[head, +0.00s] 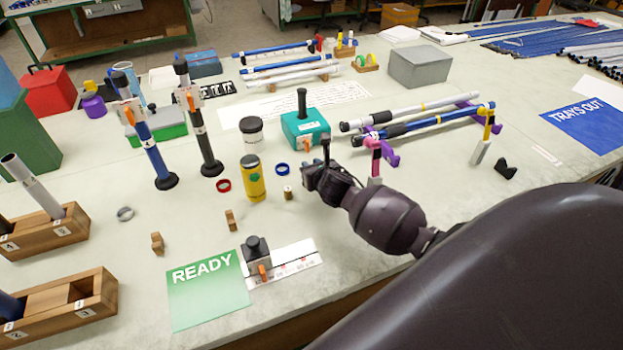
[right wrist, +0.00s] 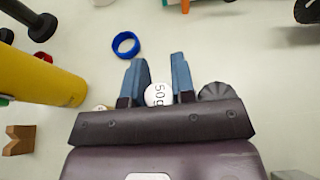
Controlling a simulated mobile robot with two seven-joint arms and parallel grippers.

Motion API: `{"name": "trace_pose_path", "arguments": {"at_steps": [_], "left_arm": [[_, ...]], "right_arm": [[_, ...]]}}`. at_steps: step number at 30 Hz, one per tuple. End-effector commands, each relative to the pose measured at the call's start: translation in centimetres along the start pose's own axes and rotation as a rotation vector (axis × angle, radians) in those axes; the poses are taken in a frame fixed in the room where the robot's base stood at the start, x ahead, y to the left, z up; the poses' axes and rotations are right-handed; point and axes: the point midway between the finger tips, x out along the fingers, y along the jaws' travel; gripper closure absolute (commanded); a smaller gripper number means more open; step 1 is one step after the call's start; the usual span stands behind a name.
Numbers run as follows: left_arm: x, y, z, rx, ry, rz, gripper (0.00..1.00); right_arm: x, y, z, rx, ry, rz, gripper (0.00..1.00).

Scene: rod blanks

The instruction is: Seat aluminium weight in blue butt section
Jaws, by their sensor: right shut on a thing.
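My right gripper (head: 316,172) is low over the middle of the bench, in front of the teal box. In the right wrist view its two blue fingers (right wrist: 158,75) are shut on a round pale weight marked 50g (right wrist: 157,95), which I take as the aluminium weight. I cannot make the weight out in the head view. A blue butt section (head: 150,150) stands upright in a round black base at the left, well apart from the gripper. A dark butt section (head: 205,135) stands beside it. My left gripper is not in view.
A yellow bottle (head: 253,180), a blue ring (head: 283,169) and a small brass weight (head: 288,193) are left of the gripper. The teal box (head: 305,130) is behind. A red ring (head: 223,185) and green READY mat (head: 207,290) lie further left and in front.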

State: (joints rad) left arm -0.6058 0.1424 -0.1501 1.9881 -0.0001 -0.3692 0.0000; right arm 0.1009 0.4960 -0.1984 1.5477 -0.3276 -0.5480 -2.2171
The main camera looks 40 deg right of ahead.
Motion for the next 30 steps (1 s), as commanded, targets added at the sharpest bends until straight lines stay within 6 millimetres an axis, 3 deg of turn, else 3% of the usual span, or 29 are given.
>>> {"name": "trace_pose_path", "arguments": {"at_steps": [9,21,22,24,30], "left_arm": [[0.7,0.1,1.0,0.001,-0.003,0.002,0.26],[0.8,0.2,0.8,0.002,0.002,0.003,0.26],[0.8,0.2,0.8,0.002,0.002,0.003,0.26],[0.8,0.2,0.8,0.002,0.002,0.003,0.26],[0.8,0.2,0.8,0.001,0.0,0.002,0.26]], "right_arm": [[1.5,0.1,-3.8,0.002,0.005,-0.001,0.99],[1.6,0.1,-4.0,-0.001,0.002,0.0,0.99],[1.6,0.1,-4.1,-0.001,0.002,0.0,0.74],[1.6,0.1,-4.0,-0.001,0.001,0.0,0.65],[1.6,0.1,-4.0,0.0,0.001,0.0,0.65]]}}
